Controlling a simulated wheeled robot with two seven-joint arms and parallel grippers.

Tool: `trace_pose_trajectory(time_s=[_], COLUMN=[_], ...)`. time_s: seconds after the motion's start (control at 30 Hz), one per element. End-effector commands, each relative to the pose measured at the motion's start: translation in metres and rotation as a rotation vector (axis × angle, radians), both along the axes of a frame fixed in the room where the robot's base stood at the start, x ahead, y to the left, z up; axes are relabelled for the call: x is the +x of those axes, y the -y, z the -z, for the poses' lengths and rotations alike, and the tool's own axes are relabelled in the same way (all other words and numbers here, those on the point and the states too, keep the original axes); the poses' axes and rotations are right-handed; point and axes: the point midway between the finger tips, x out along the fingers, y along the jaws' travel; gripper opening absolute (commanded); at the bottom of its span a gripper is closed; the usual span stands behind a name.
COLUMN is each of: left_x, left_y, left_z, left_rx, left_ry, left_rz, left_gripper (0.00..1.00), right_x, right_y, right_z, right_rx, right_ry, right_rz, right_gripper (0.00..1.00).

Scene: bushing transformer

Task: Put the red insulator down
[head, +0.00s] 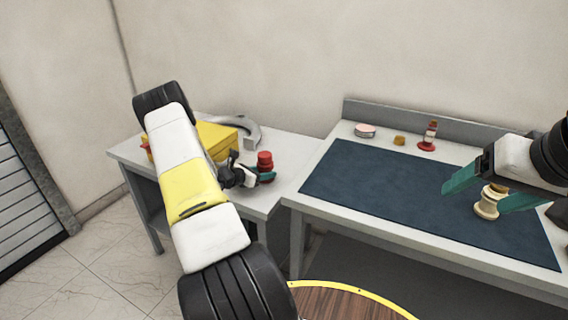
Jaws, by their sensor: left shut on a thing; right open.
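The red insulator (265,160) is at the right part of the left grey table (285,147). My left gripper (264,177) reaches it from the left and is shut on it, with a teal fingertip showing at its lower part. The insulator looks upright. Its base is partly hidden by the gripper, so I cannot tell whether it touches the tabletop. My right gripper (474,201) is open above the right table, its teal fingers spread around or over a cream insulator (487,205); I cannot tell how close they are.
A yellow box (217,140) and a grey curved part (248,131) stand behind my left arm. The right table has a dark blue mat (385,190), mostly clear. A pinkish disc (365,130), a small brass part (399,140) and a red-based part (429,137) stand behind it.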

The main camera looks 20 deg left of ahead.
Motion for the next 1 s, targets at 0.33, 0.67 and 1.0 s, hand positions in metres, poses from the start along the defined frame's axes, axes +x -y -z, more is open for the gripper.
trace_pose_trajectory(time_s=[0.33,0.67,1.0], left_x=[0.0,-0.022,-0.084], left_y=[0.0,-0.01,-0.034], left_z=[0.0,-0.011,-0.035], left_rx=[0.0,0.001,0.0], left_ry=[0.0,-0.002,0.0], left_rz=[0.0,-0.003,-0.003], left_gripper=[0.67,0.67,0.67], right_x=[0.0,0.0,0.0], right_y=[0.0,0.0,0.0], right_z=[0.0,0.0,0.0], right_rx=[0.0,0.0,0.0], right_ry=[0.0,0.0,0.0], right_rz=[0.0,0.0,0.0], right_gripper=[0.76,0.76,0.76])
